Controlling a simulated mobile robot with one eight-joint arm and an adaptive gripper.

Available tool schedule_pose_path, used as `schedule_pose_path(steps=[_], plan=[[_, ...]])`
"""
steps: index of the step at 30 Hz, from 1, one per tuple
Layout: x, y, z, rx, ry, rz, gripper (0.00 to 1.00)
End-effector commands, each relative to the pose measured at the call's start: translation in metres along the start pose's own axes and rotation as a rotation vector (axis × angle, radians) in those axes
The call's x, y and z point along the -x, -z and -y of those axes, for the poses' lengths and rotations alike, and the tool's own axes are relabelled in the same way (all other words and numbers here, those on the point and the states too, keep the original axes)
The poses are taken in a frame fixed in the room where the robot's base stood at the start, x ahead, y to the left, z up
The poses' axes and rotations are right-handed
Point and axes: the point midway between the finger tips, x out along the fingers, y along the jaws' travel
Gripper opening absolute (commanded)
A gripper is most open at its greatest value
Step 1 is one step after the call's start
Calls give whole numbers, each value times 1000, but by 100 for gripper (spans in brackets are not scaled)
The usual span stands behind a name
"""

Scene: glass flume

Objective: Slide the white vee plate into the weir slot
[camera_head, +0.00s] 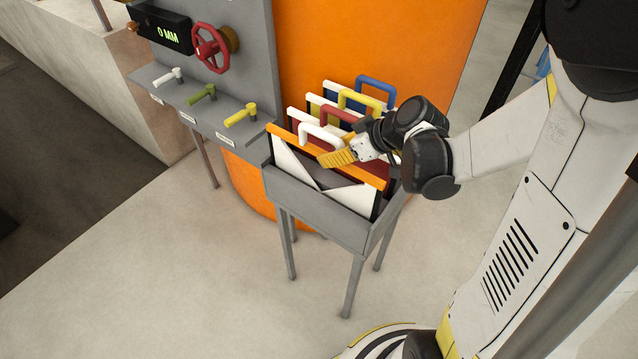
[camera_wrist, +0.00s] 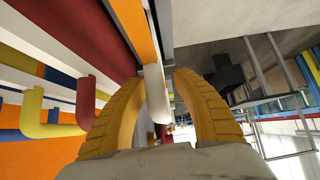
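The white vee plate (camera_head: 297,166) stands upright at the front of a grey rack, with a dark V-shaped area, an orange strip along its top and a white handle (camera_head: 320,134). My gripper (camera_head: 337,158), with yellow fingers, is at the right leg of that handle. In the wrist view, the white handle (camera_wrist: 156,95) lies between my two curved fingers (camera_wrist: 160,78). The fingers stand apart, with a narrow gap visible beside the handle. The weir slot is not in view.
Behind it in the rack (camera_head: 315,206) stand plates with red (camera_head: 343,115), yellow (camera_head: 360,100) and blue (camera_head: 376,88) handles. A grey panel with a red handwheel (camera_head: 211,48), three coloured levers and a "0 MM" display stands left. Open floor lies in front.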

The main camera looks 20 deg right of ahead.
Motion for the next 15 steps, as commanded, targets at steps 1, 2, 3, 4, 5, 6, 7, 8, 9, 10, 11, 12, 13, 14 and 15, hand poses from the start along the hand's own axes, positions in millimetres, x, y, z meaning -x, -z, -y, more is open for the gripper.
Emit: schedule_pose_path(steps=[1,2,3,4,5,6,7,8,9,10,11,12,13,14,15], plan=[[-4,0,0,1,1,0,34],[-5,0,0,1,1,0,34],[-7,-1,0,0,1,0,34],[-9,-1,0,0,1,0,34],[-12,-1,-1,0,1,0,34],[-18,-2,-2,0,1,0,34],[-22,-2,-2,0,2,0,34],[-28,-2,-3,0,2,0,34],[-34,-2,-4,1,2,0,34],[-40,-3,-5,1,1,0,34],[-44,-2,-5,1,1,0,34],[-50,-2,-5,1,1,0,34],[-53,-2,-5,0,1,1,34],[-55,-2,-5,0,1,1,34],[-56,-1,-5,0,1,1,34]])
